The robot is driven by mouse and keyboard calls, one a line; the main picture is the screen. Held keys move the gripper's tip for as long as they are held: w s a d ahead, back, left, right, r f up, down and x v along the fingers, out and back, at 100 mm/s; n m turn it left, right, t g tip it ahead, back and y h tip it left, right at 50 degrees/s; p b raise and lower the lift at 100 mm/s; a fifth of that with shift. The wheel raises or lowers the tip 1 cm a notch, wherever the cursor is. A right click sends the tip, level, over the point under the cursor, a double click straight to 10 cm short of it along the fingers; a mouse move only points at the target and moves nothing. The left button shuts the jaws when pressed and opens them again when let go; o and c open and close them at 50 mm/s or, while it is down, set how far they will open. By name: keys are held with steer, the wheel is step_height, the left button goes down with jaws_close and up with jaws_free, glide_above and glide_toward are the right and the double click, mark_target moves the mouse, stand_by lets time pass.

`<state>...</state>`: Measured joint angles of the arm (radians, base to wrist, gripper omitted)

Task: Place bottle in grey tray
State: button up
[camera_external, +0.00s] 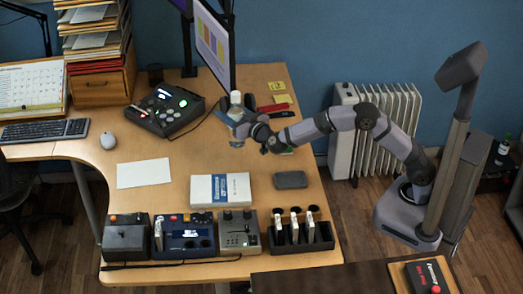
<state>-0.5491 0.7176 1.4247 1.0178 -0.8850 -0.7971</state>
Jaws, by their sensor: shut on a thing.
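A pale bottle (236,99) stands upright between the jaws of my gripper (238,122), near the back of the desk below the monitor. My gripper is shut on it and hides its middle; a white part shows above the jaws and another below. I cannot tell whether its bottom touches the desk. The small dark grey tray (291,180) lies flat on the desk, in front and to the right of my gripper. It looks empty.
A white-and-blue book (220,190) lies left of the tray. Control boxes (185,235) and a black holder (300,232) line the front edge. Red and black items (275,109) lie right of the bottle. A black console (167,110) stands left. Bare desk lies between bottle and tray.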

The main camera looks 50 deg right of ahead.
steer(key=s+a+r+n+y, duration=0.2)
steer(key=s+a+r+y, duration=0.2)
steer(key=s+a+r, duration=0.6)
steer(key=s+d+f+m+g+h, duration=0.1)
steer(key=s+d+f+m+h, duration=0.1)
steer(key=s+d+f+h, duration=0.45)
steer(key=s+d+f+m+h, duration=0.1)
steer(key=s+d+f+m, duration=0.3)
steer(key=d, duration=0.5)
step_height(320, 180, down, 9)
steer(key=n, duration=0.1)
steer(key=shift+s+b, duration=0.4)
steer(key=o, duration=1.5)
steer(key=shift+f, duration=0.1)
